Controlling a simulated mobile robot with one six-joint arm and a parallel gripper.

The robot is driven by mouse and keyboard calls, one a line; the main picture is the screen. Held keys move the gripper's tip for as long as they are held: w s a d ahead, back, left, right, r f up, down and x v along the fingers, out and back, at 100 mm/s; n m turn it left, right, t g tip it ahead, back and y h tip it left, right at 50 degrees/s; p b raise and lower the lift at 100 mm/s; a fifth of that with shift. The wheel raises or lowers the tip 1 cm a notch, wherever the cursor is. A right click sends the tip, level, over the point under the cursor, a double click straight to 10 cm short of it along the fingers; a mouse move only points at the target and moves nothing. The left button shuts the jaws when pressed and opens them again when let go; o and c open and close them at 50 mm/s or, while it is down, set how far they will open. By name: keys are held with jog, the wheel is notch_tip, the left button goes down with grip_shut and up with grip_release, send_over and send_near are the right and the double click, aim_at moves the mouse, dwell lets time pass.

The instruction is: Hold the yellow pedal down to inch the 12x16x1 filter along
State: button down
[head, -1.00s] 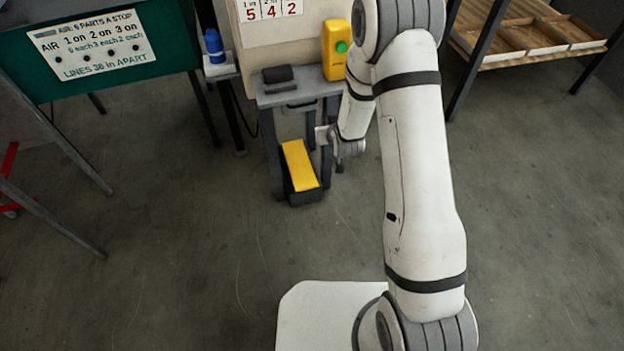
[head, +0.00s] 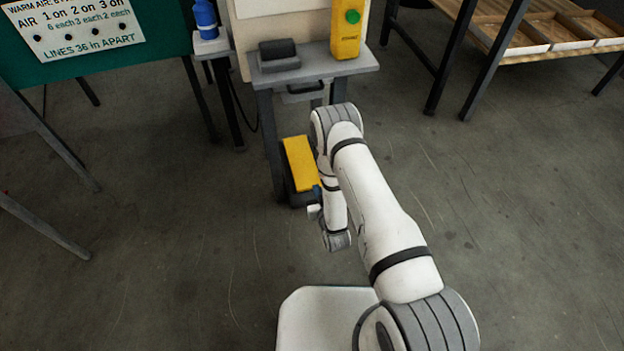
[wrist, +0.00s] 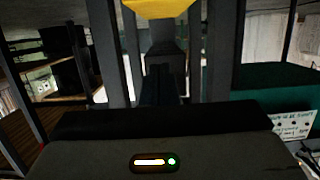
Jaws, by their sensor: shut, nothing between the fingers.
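The yellow pedal (head: 300,163) sits low on a dark base on the floor, under the small grey stand. Its yellow surface also shows at the top edge of the wrist view (wrist: 160,7). My gripper (wrist: 162,88) is shut and empty, with dark fingers pointing toward the stand. In the head view my wrist is beside the pedal's lower right corner, and the fingertips are hard to make out there. I cannot tell whether they touch the pedal. I see no filter in either view.
The grey stand (head: 361,64) carries a yellow box with a green button (head: 346,38) and a dark block (head: 279,55). A blue bottle (head: 205,18) stands to the left. A green panel (head: 163,62) is far left, a rack (head: 560,42) at upper right. The floor in front is clear.

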jog(key=shift+w, duration=0.1)
jog(key=b, duration=0.5)
send_over(311, 182)
notch_tip(311, 182, down, 3)
jog(key=shift+w+f, duration=0.1)
jog(key=shift+w, duration=0.05)
notch_tip(311, 182, down, 2)
jog(key=shift+f+b, duration=0.2)
jog(key=shift+b, duration=0.2)
jog(key=shift+f, duration=0.45)
jog(key=shift+s, duration=0.25)
